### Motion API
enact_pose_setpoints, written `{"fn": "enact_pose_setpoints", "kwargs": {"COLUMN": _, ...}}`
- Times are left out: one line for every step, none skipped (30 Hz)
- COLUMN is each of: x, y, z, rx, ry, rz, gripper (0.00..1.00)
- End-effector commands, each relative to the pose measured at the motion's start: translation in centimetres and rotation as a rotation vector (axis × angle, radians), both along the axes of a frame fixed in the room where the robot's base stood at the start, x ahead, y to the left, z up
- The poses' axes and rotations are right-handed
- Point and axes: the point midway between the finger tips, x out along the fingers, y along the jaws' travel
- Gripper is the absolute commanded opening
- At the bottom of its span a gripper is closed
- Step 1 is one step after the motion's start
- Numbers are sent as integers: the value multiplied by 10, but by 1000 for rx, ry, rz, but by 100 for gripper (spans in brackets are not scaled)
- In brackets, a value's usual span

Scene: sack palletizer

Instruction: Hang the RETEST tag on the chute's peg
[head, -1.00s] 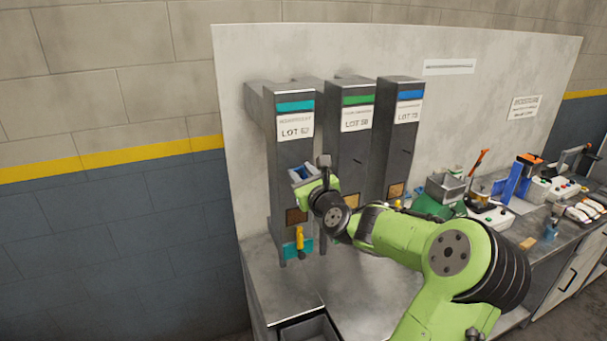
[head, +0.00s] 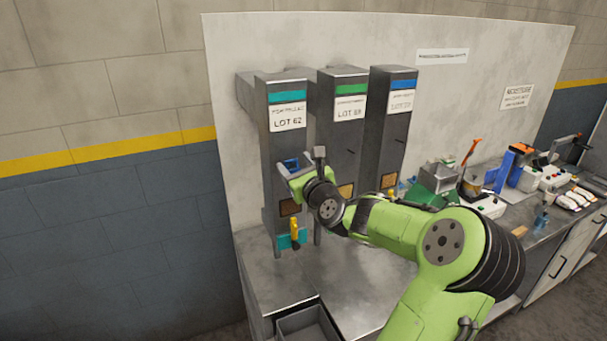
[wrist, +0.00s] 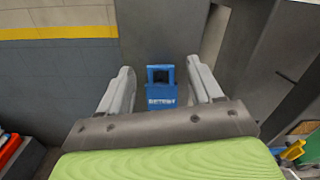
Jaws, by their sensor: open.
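The blue RETEST tag (wrist: 162,96) stands upright between my gripper's fingers in the wrist view, with its square opening at the top. A gap shows on each side of it. My gripper (wrist: 161,80) is open around the tag, in front of the LOT 62 chute (wrist: 160,30). In the head view, my gripper (head: 297,169) is at the front of that grey chute (head: 288,142), below its white label. A bit of blue (head: 290,163) shows there. I cannot make out the peg or tell whether the tag hangs on it.
Two more chutes, one with a green band (head: 351,89) and one with a blue band (head: 403,84), stand to the right. A yellow handle (head: 294,231) sits low on the LOT 62 chute. A grey bin (head: 305,325) is below in front. The bench's right side is cluttered.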

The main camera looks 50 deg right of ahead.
Motion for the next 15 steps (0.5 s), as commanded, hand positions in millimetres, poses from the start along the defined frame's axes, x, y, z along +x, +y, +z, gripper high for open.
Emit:
{"fn": "enact_pose_setpoints", "kwargs": {"x": -8, "y": 3, "z": -2, "rx": -1, "ry": 4, "rz": -5, "gripper": 65}}
{"fn": "enact_pose_setpoints", "kwargs": {"x": -14, "y": 6, "z": -2, "rx": -2, "ry": 5, "rz": -5, "gripper": 65}}
{"fn": "enact_pose_setpoints", "kwargs": {"x": -23, "y": 11, "z": -3, "rx": 0, "ry": 5, "rz": -7, "gripper": 65}}
{"fn": "enact_pose_setpoints", "kwargs": {"x": -30, "y": 15, "z": -3, "rx": 0, "ry": 6, "rz": -8, "gripper": 65}}
{"fn": "enact_pose_setpoints", "kwargs": {"x": -38, "y": 19, "z": -3, "rx": -1, "ry": 7, "rz": -8, "gripper": 65}}
{"fn": "enact_pose_setpoints", "kwargs": {"x": -47, "y": 25, "z": -3, "rx": 1, "ry": 7, "rz": -10, "gripper": 65}}
{"fn": "enact_pose_setpoints", "kwargs": {"x": -54, "y": 29, "z": -3, "rx": 2, "ry": 7, "rz": -10, "gripper": 65}}
{"fn": "enact_pose_setpoints", "kwargs": {"x": -61, "y": 33, "z": -3, "rx": 2, "ry": 7, "rz": -10, "gripper": 65}}
{"fn": "enact_pose_setpoints", "kwargs": {"x": -70, "y": 39, "z": -3, "rx": 3, "ry": 5, "rz": -10, "gripper": 65}}
{"fn": "enact_pose_setpoints", "kwargs": {"x": -77, "y": 42, "z": -3, "rx": 3, "ry": 5, "rz": -10, "gripper": 65}}
{"fn": "enact_pose_setpoints", "kwargs": {"x": -84, "y": 46, "z": -2, "rx": 3, "ry": 5, "rz": -10, "gripper": 65}}
{"fn": "enact_pose_setpoints", "kwargs": {"x": -92, "y": 52, "z": -2, "rx": 4, "ry": 5, "rz": -10, "gripper": 65}}
{"fn": "enact_pose_setpoints", "kwargs": {"x": -98, "y": 55, "z": -2, "rx": 5, "ry": 5, "rz": -10, "gripper": 65}}
{"fn": "enact_pose_setpoints", "kwargs": {"x": -104, "y": 59, "z": -2, "rx": 4, "ry": 5, "rz": -9, "gripper": 65}}
{"fn": "enact_pose_setpoints", "kwargs": {"x": -110, "y": 64, "z": -1, "rx": 3, "ry": 3, "rz": -7, "gripper": 65}}
